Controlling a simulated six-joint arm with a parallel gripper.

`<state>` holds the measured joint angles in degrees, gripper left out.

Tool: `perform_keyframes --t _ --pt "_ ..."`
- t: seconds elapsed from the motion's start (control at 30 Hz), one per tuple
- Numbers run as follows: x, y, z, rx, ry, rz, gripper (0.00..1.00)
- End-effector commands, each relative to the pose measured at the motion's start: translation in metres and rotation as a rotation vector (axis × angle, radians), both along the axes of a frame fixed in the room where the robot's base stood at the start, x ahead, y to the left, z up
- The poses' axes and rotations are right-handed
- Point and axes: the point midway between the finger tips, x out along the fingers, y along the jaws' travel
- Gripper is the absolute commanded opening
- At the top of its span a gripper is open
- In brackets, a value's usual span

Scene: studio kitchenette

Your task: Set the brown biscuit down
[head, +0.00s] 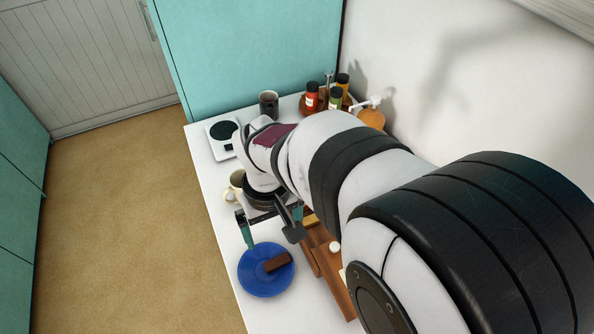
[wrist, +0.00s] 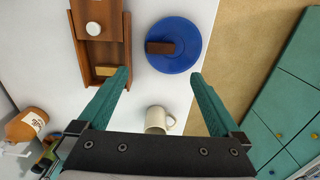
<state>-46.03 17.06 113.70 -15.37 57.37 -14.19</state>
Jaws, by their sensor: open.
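The brown biscuit (head: 277,262) lies on the blue plate (head: 258,286), a little off its middle. In the wrist view the biscuit (wrist: 160,48) lies on the blue plate (wrist: 180,63) as a dark brown block, whole and clear of my fingers. My gripper (head: 270,224) is open and empty, above the counter beside the plate. In the wrist view its two green fingers (wrist: 160,75) stand wide apart, with the biscuit beyond their tips.
A wooden tray (wrist: 127,30) beside the plate holds a white round piece (wrist: 94,28) and a tan block (wrist: 106,70). A cream mug (wrist: 158,119) stands near my gripper. Toward the back are a scale (head: 222,148), a dark cup (head: 268,103), bottles and an orange pump bottle (head: 371,116).

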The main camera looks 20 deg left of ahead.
Motion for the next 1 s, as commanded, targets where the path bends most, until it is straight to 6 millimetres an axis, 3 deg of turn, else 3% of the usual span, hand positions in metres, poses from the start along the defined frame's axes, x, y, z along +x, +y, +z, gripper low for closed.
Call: perform_keyframes --t 0.1,0.17,0.27,0.3,0.4,0.5,0.63,1.0 --pt "0.0 -0.001 0.003 -0.001 0.001 -0.002 1.0" --pt "0.002 -0.012 0.008 0.002 0.004 -0.044 1.0" --pt "0.001 -0.074 0.037 0.023 0.019 -0.298 1.0" --pt "-0.008 -0.107 0.049 0.033 0.032 -0.447 1.0" --pt "-0.047 -0.173 0.066 0.067 0.069 -0.811 1.0" --pt "-0.088 -0.206 0.069 0.101 0.099 -1.095 1.0" --pt "-0.113 -0.216 0.066 0.123 0.12 -1.261 1.0" --pt "-0.114 -0.217 0.065 0.124 0.122 -1.267 1.0"
